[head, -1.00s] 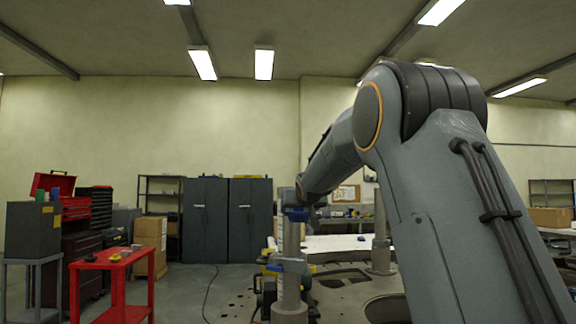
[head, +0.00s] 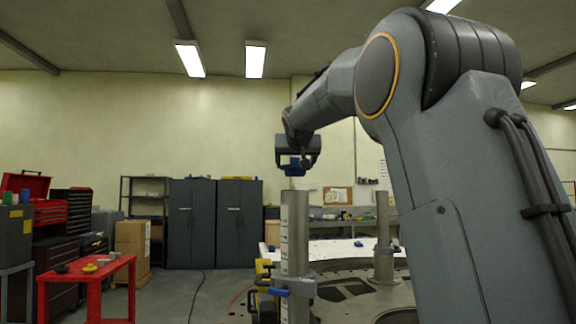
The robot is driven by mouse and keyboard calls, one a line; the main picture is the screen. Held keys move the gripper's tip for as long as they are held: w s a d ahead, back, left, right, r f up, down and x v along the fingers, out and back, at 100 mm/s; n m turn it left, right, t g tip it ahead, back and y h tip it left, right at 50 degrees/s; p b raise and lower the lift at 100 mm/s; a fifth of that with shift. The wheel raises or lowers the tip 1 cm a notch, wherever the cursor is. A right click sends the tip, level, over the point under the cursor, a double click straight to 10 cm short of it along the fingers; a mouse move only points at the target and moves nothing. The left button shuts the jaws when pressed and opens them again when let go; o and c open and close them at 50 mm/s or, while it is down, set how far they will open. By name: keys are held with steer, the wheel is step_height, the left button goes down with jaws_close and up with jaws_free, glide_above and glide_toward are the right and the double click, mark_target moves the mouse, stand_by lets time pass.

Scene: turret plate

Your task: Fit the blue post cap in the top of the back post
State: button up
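My gripper (head: 297,171) hangs above the top of the nearer grey post (head: 295,232), with a small gap between. A blue part (head: 302,163) shows at the end of my arm. It is too small to tell whether it is the post cap or part of the gripper, and I cannot see the fingers apart. The nearer post stands upright, with a blue clamp (head: 293,288) around its lower part. A second grey post (head: 383,240) stands farther off to the right, with no blue on its top.
A round plate with openings (head: 350,312) lies around the posts. A white table (head: 325,249) stands behind, with a small blue thing (head: 358,244) on it. A red cart (head: 90,276) with small items stands at left. Open floor lies between cart and plate.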

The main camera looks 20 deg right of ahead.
steer(key=shift+w+a, duration=0.1)
steer(key=shift+w, duration=0.3)
steer(key=shift+f+b, duration=0.75)
steer(key=shift+f, duration=0.05)
step_height(320, 180, down, 3)
steer(key=b, duration=0.2)
steer(key=shift+f+b, duration=0.15)
steer(key=shift+b, duration=0.15)
steer(key=shift+s+f, duration=0.15)
steer(key=shift+f, duration=0.3)
steer(key=shift+s+f+b, duration=0.1)
steer(key=shift+f+b, duration=0.1)
steer(key=shift+b, duration=0.3)
steer(key=shift+s+r, duration=0.1)
steer(key=shift+r, duration=0.2)
steer(key=shift+r+p, duration=0.75)
steer(key=shift+r, duration=0.85)
stand_by(0.9)
stand_by(1.0)
